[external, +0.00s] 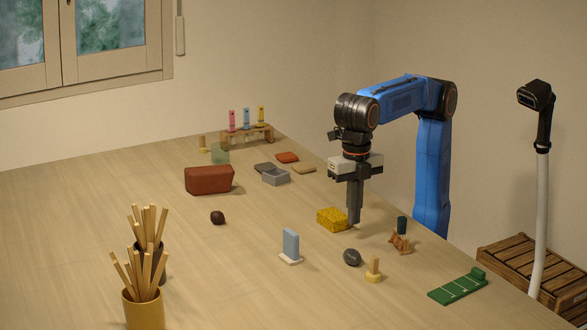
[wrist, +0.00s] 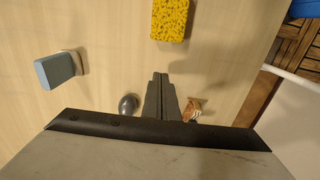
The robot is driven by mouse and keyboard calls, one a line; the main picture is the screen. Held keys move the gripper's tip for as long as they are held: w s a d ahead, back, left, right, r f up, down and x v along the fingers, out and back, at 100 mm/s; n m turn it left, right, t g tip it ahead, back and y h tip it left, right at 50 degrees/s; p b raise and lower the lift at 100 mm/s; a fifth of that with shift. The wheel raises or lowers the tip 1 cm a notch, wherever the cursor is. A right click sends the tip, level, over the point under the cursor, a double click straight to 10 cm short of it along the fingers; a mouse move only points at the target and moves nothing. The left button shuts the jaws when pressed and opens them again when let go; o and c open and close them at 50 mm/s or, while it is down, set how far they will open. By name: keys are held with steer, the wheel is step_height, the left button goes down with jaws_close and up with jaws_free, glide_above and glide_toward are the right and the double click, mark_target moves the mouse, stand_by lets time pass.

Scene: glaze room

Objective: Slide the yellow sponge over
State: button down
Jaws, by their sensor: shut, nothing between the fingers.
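The yellow sponge (external: 331,219) lies flat on the wooden table in the external view. It also shows at the top edge of the wrist view (wrist: 171,18), partly cut off. My gripper (external: 354,222) points straight down with its fingers together and nothing between them. In the external view its fingertips are low, close by the right side of the sponge. In the wrist view my gripper (wrist: 160,78) shows a gap of bare table between its tips and the sponge. I cannot tell whether the tips touch the table.
A blue block on a pale base (external: 290,245), a dark stone (external: 352,257), a wooden peg piece (external: 374,271), a brown holder with a dark-green top (external: 401,238) and a green board (external: 458,286) stand nearby. A red-brown case (external: 209,179) is farther left.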

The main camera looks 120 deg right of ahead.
mark_target(306, 205)
step_height(306, 205, down, 5)
steer(key=shift+r, duration=0.15)
steer(key=shift+d+r, duration=0.1)
steer(key=shift+d, duration=1.9)
steer(key=d, duration=2)
steer(key=shift+d, duration=0.2)
